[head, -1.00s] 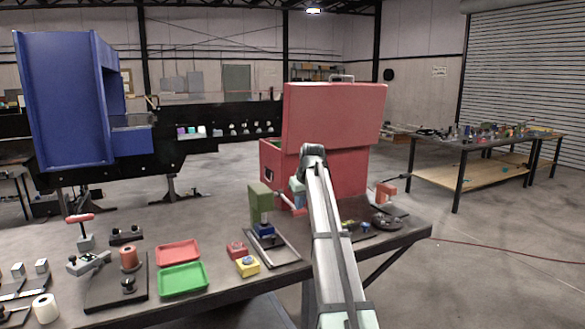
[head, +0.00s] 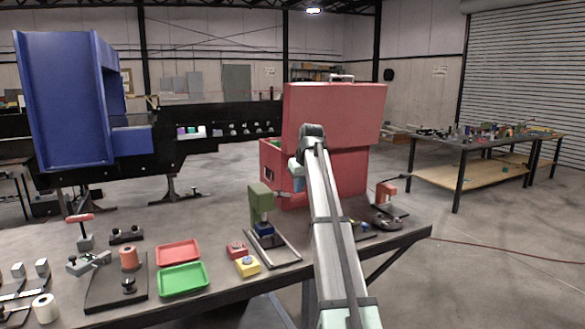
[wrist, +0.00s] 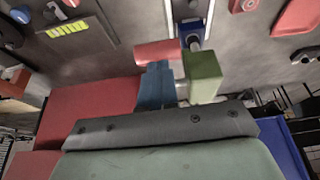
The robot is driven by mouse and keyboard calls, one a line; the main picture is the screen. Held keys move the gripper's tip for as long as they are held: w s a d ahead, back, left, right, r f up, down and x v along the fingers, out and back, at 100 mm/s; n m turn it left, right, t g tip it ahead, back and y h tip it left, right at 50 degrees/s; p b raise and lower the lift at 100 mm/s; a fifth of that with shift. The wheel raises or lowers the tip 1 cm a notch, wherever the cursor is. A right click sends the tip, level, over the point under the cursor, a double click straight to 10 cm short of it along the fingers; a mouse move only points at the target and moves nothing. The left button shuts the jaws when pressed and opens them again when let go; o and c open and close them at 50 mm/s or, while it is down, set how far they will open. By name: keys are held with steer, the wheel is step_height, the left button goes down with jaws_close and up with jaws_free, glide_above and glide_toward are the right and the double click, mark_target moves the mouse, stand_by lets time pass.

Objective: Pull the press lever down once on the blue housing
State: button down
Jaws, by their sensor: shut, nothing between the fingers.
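The press has an olive-green head (head: 261,196) on the table, and the head also shows in the wrist view (wrist: 205,77). The blue housing (head: 265,229) sits under it, with the ram above it in the wrist view (wrist: 194,28). The lever's red handle (wrist: 159,50) lies beside the head in the wrist view. In the head view I cannot pick the handle out against the red case. My gripper (head: 298,184) is right of the press head, its blue fingers shut and empty. In the wrist view the fingertips (wrist: 156,68) appear close to the handle; contact is unclear.
A large red case (head: 333,115) stands behind the press.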

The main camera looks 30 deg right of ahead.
steer(key=shift+r, duration=0.4)
steer(key=shift+w+r, duration=0.45)
steer(key=shift+r, duration=0.3)
steer(key=shift+w+r, duration=0.3)
steer(key=shift+r, duration=0.3)
steer(key=shift+w+r, duration=0.35)
steer(key=shift+r, duration=0.3)
steer(key=w+r, duration=0.3)
steer(key=r, duration=0.5)
